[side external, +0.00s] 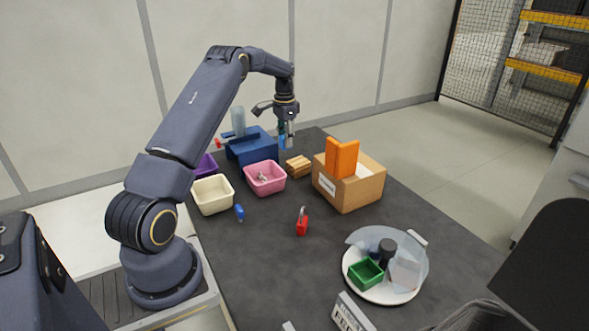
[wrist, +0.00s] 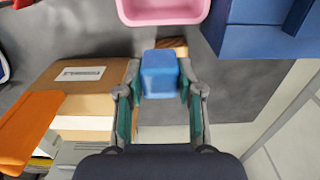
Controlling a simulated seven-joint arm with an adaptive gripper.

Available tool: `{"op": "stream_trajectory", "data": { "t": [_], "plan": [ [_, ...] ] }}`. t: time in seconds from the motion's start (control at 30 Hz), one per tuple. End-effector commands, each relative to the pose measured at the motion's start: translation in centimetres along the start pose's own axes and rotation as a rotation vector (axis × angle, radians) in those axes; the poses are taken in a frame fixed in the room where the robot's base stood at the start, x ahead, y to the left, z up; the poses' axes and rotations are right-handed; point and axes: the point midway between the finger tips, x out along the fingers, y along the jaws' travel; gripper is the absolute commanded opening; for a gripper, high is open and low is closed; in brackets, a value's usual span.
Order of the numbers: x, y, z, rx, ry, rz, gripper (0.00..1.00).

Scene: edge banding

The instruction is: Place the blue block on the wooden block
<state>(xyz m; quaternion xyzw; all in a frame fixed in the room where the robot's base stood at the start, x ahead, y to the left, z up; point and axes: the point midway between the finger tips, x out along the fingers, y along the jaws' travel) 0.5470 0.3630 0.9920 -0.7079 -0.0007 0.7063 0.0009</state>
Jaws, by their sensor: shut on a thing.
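My gripper (side external: 286,138) is shut on a blue block (wrist: 160,74), which sits between the two fingertips in the wrist view. In the side view the blue block (side external: 282,142) is a small patch at the fingertips, above the table. The wooden block (side external: 299,166) lies on the dark table between the pink bin and the cardboard box. In the wrist view the wooden block (wrist: 173,44) shows partly behind the held block, which hides much of it. The held block appears above and apart from the wooden block.
A pink bin (side external: 265,178), a cream bin (side external: 213,194) and a blue box (side external: 252,147) stand nearby. A cardboard box (side external: 348,190) holds upright orange items. A red padlock (side external: 302,222) and a small blue object (side external: 239,212) lie on the open table (side external: 270,255).

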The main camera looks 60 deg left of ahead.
Motion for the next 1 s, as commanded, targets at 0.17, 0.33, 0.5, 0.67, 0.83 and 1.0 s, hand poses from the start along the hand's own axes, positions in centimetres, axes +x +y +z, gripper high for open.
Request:
{"op": "stream_trajectory", "data": {
  "t": [0.17,0.33,0.5,0.67,0.83,1.0],
  "plan": [
    [3.5,-1.3,-2.1,0.000,-0.004,0.003,0.02],
    [4.2,-1.8,-2.8,0.000,-0.002,0.002,0.02],
    [4.9,-2.0,-3.2,0.000,-0.002,0.002,0.02],
    [7.4,-2.1,-3.2,0.000,-0.005,0.004,0.02],
    [8.0,-2.1,-3.3,0.000,-0.001,0.001,0.02],
    [8.1,-2.1,-3.3,0.000,-0.002,0.001,0.02]
  ]
}}
